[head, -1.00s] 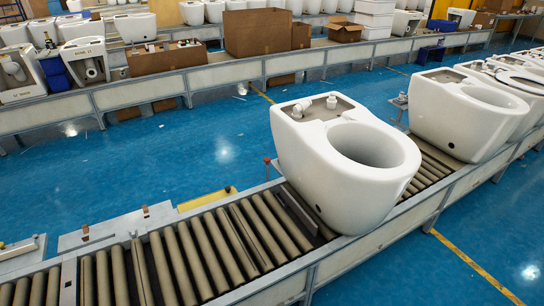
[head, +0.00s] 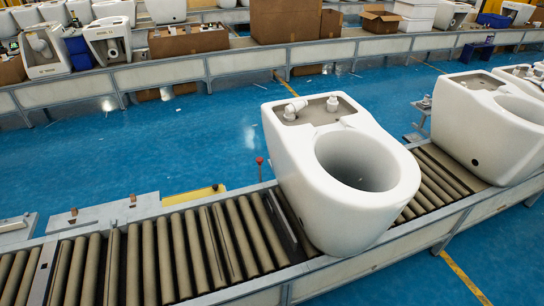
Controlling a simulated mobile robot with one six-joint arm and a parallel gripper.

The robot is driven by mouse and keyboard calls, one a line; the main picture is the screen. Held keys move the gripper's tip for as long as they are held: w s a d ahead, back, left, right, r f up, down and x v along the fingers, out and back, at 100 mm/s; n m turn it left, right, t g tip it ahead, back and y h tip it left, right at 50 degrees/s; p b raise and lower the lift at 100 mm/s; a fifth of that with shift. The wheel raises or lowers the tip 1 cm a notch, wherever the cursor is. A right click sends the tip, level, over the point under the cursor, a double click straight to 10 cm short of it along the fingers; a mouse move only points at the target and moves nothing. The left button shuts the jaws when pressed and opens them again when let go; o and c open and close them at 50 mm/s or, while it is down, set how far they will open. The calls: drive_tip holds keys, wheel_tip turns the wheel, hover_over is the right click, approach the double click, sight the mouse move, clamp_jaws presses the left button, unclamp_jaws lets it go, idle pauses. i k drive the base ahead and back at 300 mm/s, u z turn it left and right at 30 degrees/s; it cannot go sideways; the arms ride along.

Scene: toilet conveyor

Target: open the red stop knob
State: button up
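A small red knob (head: 259,161) stands on a thin stem at the far edge of the roller conveyor (head: 150,262), just left of the nearest white toilet (head: 338,172). The knob is small in the picture, and I cannot tell its setting. The toilet sits on the rollers with its bowl opening facing up. My gripper is not in the head view.
A second toilet (head: 488,125) stands on the conveyor to the right. A yellow plate (head: 192,195) lies along the far edge, left of the knob. Another line with cardboard boxes (head: 282,35) runs at the back.

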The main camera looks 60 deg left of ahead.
sight(277, 209)
drive_tip(key=u, duration=0.25)
drive_tip(key=i, duration=0.4)
drive_tip(key=u, duration=0.35)
drive_tip(key=k, duration=0.2)
drive_tip(key=u, duration=2.95)
drive_tip(key=k, duration=0.3)
drive_tip(key=u, duration=0.45)
